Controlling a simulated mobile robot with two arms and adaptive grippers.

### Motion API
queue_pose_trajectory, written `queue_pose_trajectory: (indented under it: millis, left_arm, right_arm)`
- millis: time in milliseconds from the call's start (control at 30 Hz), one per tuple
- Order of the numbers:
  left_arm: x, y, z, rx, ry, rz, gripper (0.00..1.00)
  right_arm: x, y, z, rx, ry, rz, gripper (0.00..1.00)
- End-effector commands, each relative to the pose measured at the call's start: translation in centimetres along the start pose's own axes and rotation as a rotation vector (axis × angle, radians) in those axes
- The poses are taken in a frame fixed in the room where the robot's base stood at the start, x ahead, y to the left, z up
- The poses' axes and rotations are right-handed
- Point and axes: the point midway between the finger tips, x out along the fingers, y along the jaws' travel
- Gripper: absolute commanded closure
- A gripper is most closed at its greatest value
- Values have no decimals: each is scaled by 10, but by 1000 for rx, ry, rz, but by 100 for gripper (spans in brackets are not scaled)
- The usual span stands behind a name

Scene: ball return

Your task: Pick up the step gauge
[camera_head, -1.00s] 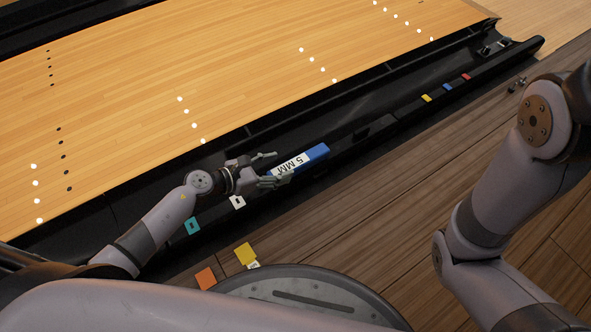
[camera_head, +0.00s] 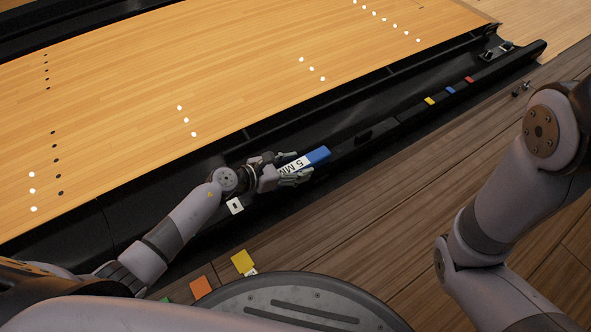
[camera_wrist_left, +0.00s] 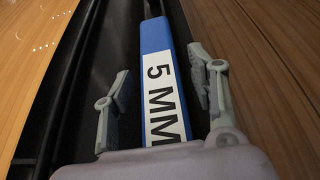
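The step gauge (camera_head: 318,154) is a blue bar with a white label reading "5 MM", lying lengthwise in the dark channel beside the lane. My left gripper (camera_head: 298,167) reaches over its near end with one finger on each side. In the left wrist view the gauge (camera_wrist_left: 155,38) runs between the two spread fingers of the open gripper (camera_wrist_left: 158,82). A gap shows between the left finger and the gauge; the right finger is closer to its side. The gauge's near end is hidden behind the gripper's palm. My right gripper is out of view.
The black channel (camera_head: 412,88) borders the wooden lane (camera_head: 250,70). A white tag (camera_head: 235,205) lies by my left wrist. Orange (camera_head: 201,287) and yellow (camera_head: 242,262) cards lie near my base. Small yellow, blue and red tags mark the far ledge. The channel beyond the gauge looks clear.

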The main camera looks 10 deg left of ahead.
Motion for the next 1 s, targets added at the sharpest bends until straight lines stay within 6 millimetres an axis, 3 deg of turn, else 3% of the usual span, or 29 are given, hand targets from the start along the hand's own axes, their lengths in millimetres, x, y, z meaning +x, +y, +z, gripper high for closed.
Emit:
queue_pose_trajectory:
  millis: [733,1000]
  left_arm:
    - [0,0,0,0,0,0,99]
    - [0,1,2,1,-3,1,100]
  right_arm:
    - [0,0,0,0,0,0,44]
    - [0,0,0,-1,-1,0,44]
